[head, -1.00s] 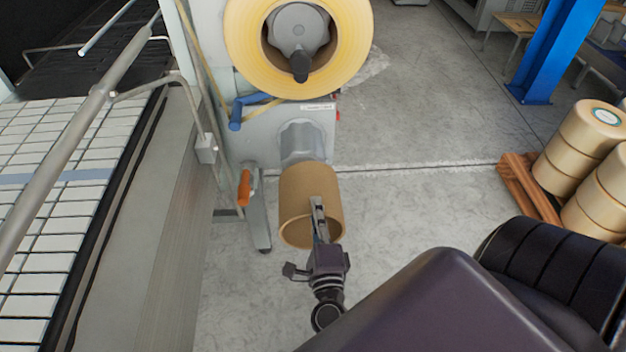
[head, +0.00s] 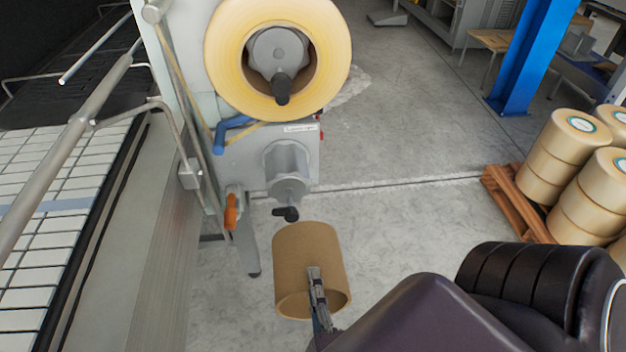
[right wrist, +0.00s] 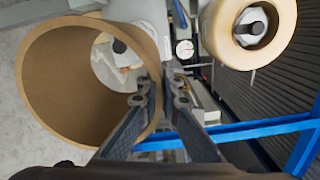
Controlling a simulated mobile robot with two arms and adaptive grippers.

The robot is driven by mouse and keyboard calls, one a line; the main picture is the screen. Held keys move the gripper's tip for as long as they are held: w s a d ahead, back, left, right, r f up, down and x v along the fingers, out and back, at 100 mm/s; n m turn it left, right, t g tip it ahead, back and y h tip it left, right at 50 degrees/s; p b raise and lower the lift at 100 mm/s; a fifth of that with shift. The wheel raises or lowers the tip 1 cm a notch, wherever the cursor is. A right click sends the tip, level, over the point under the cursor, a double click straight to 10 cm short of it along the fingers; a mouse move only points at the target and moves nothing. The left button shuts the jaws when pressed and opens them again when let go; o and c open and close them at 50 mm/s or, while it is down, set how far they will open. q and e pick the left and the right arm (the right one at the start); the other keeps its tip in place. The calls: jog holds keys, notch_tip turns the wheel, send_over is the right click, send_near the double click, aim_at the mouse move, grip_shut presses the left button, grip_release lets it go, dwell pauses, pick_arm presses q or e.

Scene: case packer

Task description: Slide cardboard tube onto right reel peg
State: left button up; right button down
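The brown cardboard tube (head: 308,255) hangs in the air in front of the machine, its near open end facing me. My right gripper (head: 316,282) is at the tube's near rim, with the tube wall between its fingers. The right wrist view also shows the tube (right wrist: 60,85) large at the left, with the fingertips (right wrist: 160,98) closed about its wall. The empty grey reel peg (head: 287,172), with a black handle, sticks out of the machine just beyond the tube. The tube and peg are apart. My left gripper is not in view.
A yellow tape roll (head: 225,70) sits on the upper reel. An orange handle (head: 231,211) and a machine leg (head: 250,245) are left of the tube. A conveyor (head: 40,250) runs along the left. Stacked rolls (head: 545,155) stand on a pallet at right. Floor between is clear.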

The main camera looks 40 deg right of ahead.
aim_at(295, 235)
jog(key=shift+r, duration=0.1)
dwell(0.3)
jog(key=shift+w+a+p+x, duration=0.1)
jog(key=shift+a+p+x, duration=0.1)
jog(key=shift+x, duration=1)
jog(key=shift+w+a+p+x, duration=0.1)
jog(key=shift+a+p+x, duration=0.15)
jog(key=shift+x, duration=0.95)
jog(key=shift+w+a+p+x, duration=0.15)
jog(key=shift+p+x, duration=0.05)
jog(key=shift+x, duration=1)
jog(key=shift+a+x, duration=0.15)
jog(key=shift+x, duration=1.1)
jog(key=shift+a+x, duration=0.2)
jog(key=shift+x, duration=1.05)
jog(key=shift+w+f, duration=0.25)
jog(key=shift+s, duration=0.15)
